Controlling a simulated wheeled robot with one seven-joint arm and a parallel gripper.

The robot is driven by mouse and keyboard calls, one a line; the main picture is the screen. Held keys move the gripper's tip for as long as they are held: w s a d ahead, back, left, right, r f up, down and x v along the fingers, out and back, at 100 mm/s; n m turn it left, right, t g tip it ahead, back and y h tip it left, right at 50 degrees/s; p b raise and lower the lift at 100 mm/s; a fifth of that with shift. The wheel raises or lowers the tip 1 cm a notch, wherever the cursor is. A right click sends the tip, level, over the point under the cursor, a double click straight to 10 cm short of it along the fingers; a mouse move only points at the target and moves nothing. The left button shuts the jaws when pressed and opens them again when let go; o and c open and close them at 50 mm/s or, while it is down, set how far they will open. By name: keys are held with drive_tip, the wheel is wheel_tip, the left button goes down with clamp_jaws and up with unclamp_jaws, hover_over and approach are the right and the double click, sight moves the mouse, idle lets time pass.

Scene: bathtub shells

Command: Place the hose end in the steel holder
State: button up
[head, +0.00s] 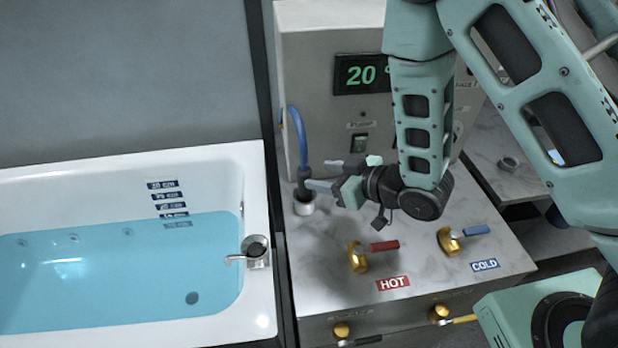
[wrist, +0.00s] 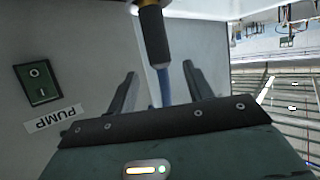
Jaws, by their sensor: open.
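The blue hose (head: 299,128) arches down the left side of the grey machine. Its dark end (head: 303,181) points downward, with its lower tip at or inside the mouth of the small light steel holder (head: 304,206). How deep it sits is hard to tell. My gripper (head: 314,186) is open, level and pointing left, its fingertips close beside the hose end. In the wrist view, turned upside down, the dark hose end (wrist: 152,35) and the blue hose (wrist: 164,85) show between my open fingers (wrist: 160,78). Contact is not visible.
The water-filled bathtub (head: 262,300) lies to the left. Gold taps with red (head: 385,246) and blue (head: 476,230) handles stand on the marble counter (head: 330,280). The PUMP switch (head: 359,143) and green display (head: 362,75) are on the machine behind my gripper.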

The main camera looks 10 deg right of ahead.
drive_tip(key=s+d+r+g+h+p, duration=0.1)
drive_tip(key=s+r+g+h, duration=0.3)
drive_tip(key=s+r, duration=0.4)
drive_tip(key=s+d+r+m+g+h+p, duration=0.1)
drive_tip(key=s+d+r+g+h+p, duration=0.1)
drive_tip(key=s+r, duration=0.7)
drive_tip(key=s+g+h+p, duration=0.1)
drive_tip(key=s+g+h, duration=0.1)
drive_tip(key=s, duration=0.4)
drive_tip(key=shift+r+g+h, duration=0.25)
drive_tip(key=shift+g+h, duration=0.15)
drive_tip(key=shift+g, duration=0.3)
drive_tip(key=shift+d, duration=0.1)
wheel_tip(320, 180, down, 9)
drive_tip(key=b, duration=0.8)
